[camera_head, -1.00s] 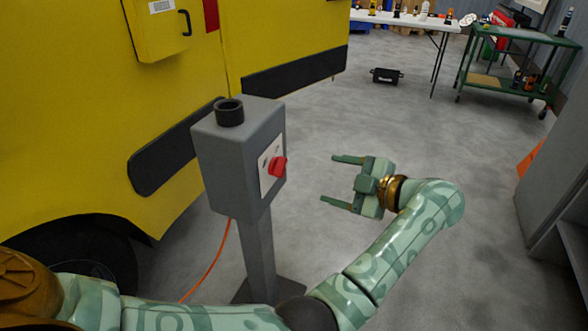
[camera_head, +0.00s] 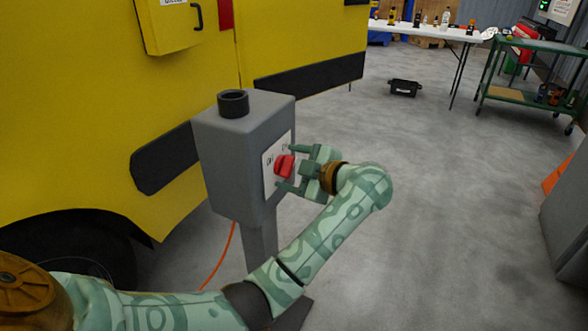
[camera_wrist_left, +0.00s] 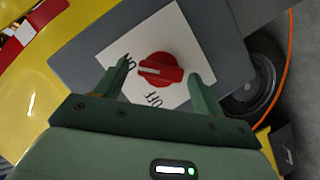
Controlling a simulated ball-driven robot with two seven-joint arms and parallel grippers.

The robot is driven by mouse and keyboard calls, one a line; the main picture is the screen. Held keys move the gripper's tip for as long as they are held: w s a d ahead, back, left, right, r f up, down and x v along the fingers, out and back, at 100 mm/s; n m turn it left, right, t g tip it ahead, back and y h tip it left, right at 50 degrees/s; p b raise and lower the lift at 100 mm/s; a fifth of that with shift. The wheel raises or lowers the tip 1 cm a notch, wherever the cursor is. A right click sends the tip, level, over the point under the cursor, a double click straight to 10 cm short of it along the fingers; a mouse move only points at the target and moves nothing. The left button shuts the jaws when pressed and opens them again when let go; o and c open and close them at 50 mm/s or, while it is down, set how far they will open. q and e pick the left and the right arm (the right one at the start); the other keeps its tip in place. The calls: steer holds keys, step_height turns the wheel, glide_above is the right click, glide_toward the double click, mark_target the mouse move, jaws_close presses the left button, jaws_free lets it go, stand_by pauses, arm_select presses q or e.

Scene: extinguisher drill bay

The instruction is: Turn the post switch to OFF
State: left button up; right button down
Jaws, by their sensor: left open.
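The post switch is a red knob (camera_head: 284,166) on a white plate (camera_head: 269,181) on the side of a grey post box (camera_head: 229,165). In the left wrist view the knob (camera_wrist_left: 163,70) has a white mark pointing left, toward the ON label (camera_wrist_left: 127,64). The OFF label (camera_wrist_left: 152,99) is below the knob. My left gripper (camera_head: 288,167) is open at the plate, one finger on each side of the knob. Whether the fingers touch it, I cannot tell. My right gripper is in neither view.
A yellow vehicle (camera_head: 80,100) stands close behind and left of the post. An orange cable (camera_head: 219,257) hangs beside the post. A white table (camera_head: 425,29), a black case (camera_head: 404,88) and a green cart (camera_head: 530,96) stand farther back.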

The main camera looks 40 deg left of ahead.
arm_select(q)
steer(key=c, duration=1)
